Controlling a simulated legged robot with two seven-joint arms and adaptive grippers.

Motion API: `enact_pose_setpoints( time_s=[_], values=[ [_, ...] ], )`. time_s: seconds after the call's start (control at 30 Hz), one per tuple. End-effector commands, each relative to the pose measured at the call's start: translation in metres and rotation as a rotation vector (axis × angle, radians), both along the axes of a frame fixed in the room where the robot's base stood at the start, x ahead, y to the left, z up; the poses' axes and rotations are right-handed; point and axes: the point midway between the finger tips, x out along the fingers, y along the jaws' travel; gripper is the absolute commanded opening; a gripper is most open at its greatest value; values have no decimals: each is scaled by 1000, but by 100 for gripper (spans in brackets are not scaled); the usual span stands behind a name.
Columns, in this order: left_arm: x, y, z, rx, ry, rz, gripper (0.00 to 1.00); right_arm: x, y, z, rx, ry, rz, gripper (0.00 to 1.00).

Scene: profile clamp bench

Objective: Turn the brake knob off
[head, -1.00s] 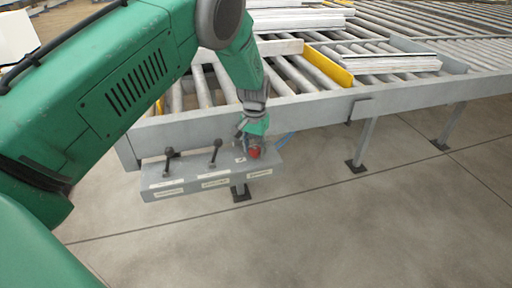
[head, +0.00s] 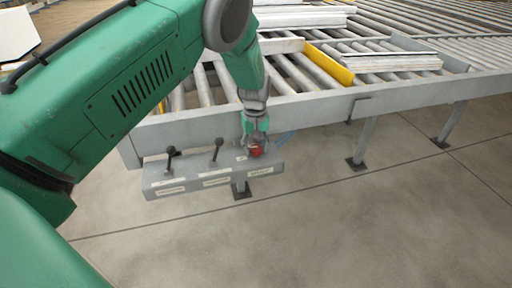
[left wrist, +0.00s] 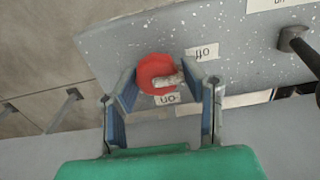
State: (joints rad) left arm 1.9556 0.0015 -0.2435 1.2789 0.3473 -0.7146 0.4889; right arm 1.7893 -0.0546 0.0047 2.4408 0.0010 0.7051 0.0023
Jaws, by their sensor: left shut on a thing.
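The red brake knob (head: 255,149) sits at the right end of the grey control box (head: 205,177). In the left wrist view the knob (left wrist: 154,70) is round and red, with a pale pointer bar aimed to the right. Small white labels (left wrist: 204,52) lie beside it; their text is upside down and hard to read. My left gripper (head: 254,143) reaches down onto the knob from above. In the left wrist view my left gripper's fingers (left wrist: 160,80) stand on both sides of the knob, shut on it. My right gripper is not in view.
Two black levers (head: 170,158) (head: 216,150) stand on the control box left of the knob. The roller conveyor (head: 300,75) with its grey side rail lies behind the box. The floor in front is clear.

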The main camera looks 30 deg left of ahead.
Motion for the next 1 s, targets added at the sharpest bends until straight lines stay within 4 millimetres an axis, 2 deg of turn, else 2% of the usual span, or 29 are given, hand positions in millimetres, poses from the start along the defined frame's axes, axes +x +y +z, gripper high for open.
enact_pose_setpoints(
  time_s=[0.57,0.6,0.63,1.0],
  values=[
    [4,1,4,2,-11,31,9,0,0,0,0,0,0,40],
    [4,1,4,2,-12,31,48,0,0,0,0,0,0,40],
    [4,0,4,2,-12,31,58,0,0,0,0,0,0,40],
    [2,0,4,0,-4,30,58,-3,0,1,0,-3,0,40]
  ],
)
